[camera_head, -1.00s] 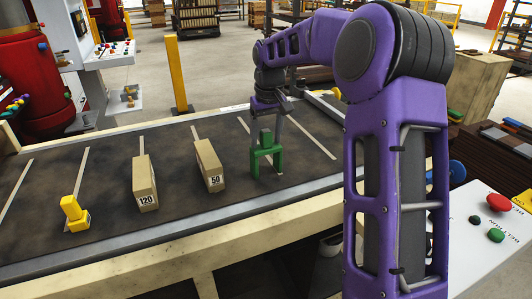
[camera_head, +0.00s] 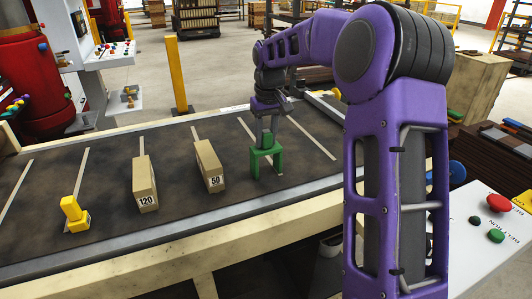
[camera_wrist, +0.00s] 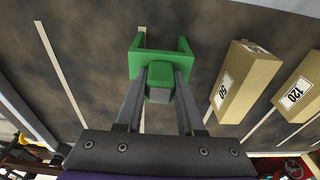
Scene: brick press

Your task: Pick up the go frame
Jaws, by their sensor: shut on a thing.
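The go frame is the green U-shaped or arch-shaped piece (camera_head: 266,160) standing on the dark table top at the right of the row. It also shows in the wrist view (camera_wrist: 160,58), with a green knob between the fingers. My gripper (camera_head: 267,139) is above the frame with its fingers down on either side of the knob. In the wrist view my gripper (camera_wrist: 160,80) is shut on the knob. The frame appears to rest on the table still; its underside is hard to see.
Two tan blocks, marked 50 (camera_head: 208,165) and 120 (camera_head: 144,183), stand to the left. A yellow piece (camera_head: 75,213) stands farther left. Pale strips (camera_head: 315,138) cross the dark table. A control panel (camera_head: 485,240) with buttons is at the lower right.

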